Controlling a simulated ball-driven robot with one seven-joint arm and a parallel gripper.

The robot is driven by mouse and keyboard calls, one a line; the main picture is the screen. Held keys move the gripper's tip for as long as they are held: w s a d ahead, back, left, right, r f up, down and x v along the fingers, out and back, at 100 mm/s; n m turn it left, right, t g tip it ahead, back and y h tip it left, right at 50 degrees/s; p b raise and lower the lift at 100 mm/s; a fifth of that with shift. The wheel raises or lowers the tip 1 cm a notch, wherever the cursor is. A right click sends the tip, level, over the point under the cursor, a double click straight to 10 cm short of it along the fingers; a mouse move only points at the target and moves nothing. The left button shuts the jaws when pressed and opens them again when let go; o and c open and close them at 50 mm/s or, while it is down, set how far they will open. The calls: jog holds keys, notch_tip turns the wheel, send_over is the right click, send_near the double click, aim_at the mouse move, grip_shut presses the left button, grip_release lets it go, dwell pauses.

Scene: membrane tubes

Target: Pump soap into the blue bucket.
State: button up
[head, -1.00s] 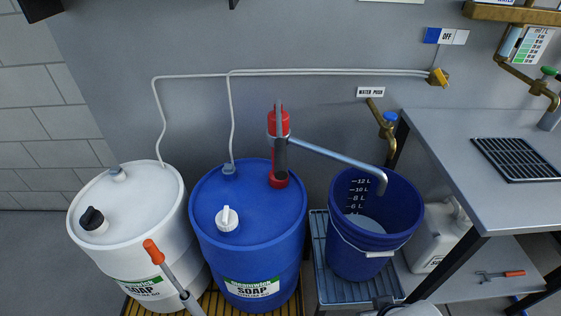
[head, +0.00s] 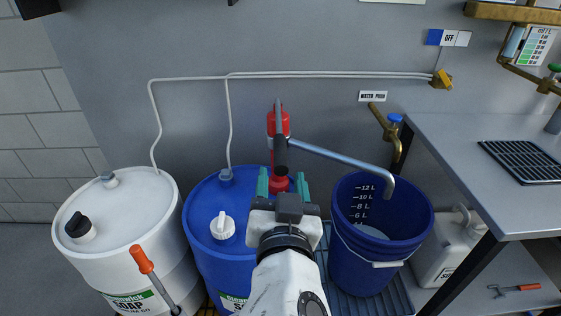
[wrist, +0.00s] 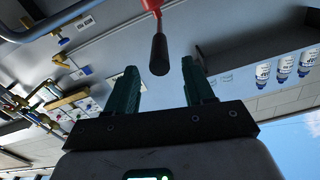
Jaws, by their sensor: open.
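The blue bucket (head: 352,262) stands right of the blue soap drum (head: 203,222) and holds some pale liquid (head: 373,231) near its lower level marks. A red hand pump (head: 278,124) rises from the drum, and its grey spout (head: 340,160) ends over the bucket. The pump's dark handle (wrist: 159,55) hangs from a red part in the wrist view. My gripper (head: 282,181) is open, in front of the pump in the head view. In the wrist view the handle shows between and beyond the green fingertips (wrist: 160,75), apparently untouched. The pump's lower body is partly hidden by my gripper.
A white soap drum (head: 140,184) stands at the left, with an orange-handled tool (head: 142,260) before it. A brass tap (head: 388,130) is on the wall behind the bucket. A steel bench (head: 460,150) with a white jug (head: 450,240) below bounds the right side.

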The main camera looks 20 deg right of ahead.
aim_at(281, 164)
jog(key=shift+x, duration=2.75)
jog(key=shift+c, duration=0.2)
grip_shut()
